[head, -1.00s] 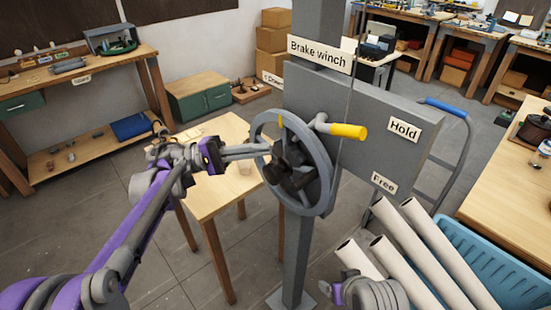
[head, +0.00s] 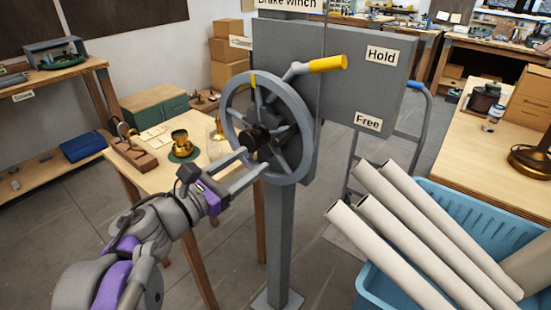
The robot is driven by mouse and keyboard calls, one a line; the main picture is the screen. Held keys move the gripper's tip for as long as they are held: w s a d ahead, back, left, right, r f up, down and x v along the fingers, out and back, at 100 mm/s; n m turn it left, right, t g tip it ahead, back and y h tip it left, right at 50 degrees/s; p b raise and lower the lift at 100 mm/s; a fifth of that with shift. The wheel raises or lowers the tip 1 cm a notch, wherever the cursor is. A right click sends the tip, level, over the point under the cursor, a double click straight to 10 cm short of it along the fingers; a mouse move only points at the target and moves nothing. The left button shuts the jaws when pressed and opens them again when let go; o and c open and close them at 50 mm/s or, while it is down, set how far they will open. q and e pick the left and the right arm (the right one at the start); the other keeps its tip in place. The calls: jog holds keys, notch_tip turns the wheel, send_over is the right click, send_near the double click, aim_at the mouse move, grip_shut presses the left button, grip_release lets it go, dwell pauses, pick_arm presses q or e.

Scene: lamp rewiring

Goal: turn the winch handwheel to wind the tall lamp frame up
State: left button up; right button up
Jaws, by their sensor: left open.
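The winch handwheel (head: 280,130) is a grey spoked wheel with a dark hub and a yellow mark near the top of its rim. It is mounted on a grey post (head: 280,235). My left gripper (head: 254,160) is open at the wheel's lower left, fingers pointing to the hub and overlapping the rim in the picture. I cannot tell whether they touch it. A lever with a yellow grip (head: 328,64) sticks out beside the wheel's top, towards the "Hold" label (head: 381,55); the "Free" label (head: 367,121) is lower. I cannot make out the lamp frame. My right gripper is out of view.
A small wooden table (head: 165,160) with brass parts stands behind my left gripper. Pale tubes (head: 425,230) lean out of a blue crate (head: 475,215) right of the post. A workbench (head: 470,150) stands at the right. Bare floor (head: 320,260) shows between post and crate.

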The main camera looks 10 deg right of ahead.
aim_at(275, 144)
pick_arm(q)
jog(key=x, duration=1)
jog(key=shift+w+d+r, duration=0.1)
jog(key=shift+w+d, duration=0.15)
jog(key=shift+d, duration=0.1)
grip_shut()
dwell(0.9)
